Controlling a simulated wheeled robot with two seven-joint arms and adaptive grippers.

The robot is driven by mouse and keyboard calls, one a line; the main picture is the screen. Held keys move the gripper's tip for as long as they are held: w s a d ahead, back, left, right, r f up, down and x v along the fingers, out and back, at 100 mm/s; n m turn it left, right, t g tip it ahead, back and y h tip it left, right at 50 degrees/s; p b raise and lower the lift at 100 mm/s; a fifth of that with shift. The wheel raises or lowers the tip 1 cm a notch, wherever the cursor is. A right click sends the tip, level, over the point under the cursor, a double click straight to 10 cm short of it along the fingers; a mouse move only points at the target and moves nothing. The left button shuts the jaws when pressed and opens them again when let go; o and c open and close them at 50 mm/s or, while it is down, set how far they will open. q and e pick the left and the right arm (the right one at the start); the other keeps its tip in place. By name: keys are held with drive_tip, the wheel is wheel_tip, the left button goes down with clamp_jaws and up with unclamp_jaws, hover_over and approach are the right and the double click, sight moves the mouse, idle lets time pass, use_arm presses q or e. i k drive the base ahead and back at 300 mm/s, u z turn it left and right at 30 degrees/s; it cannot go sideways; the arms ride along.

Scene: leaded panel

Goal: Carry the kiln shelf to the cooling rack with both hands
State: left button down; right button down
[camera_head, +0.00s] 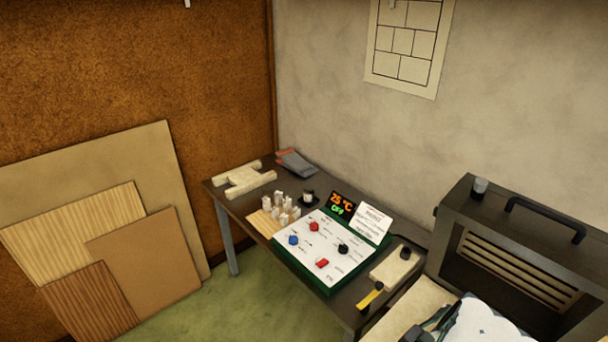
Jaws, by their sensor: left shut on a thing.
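A pale cream slab (408,304), which looks like the kiln shelf, shows at the bottom edge, right of the table's near corner. Its lower part is cut off by the frame. The exact contact of the fingers is hard to see. I cannot make out a cooling rack.
A dark table (221,196) holds a control box (318,250) reading 25 °C OFF, white pegs, a cream block and a yellow-handled tool (371,295). A dark kiln-like box (450,215) with a handle stands right. Boards (165,260) lean at left; green floor (235,305) is clear.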

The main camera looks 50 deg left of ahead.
sight(244, 176)
drive_tip(key=z, duration=2.35)
drive_tip(key=k, duration=2.3)
drive_tip(key=u, duration=0.75)
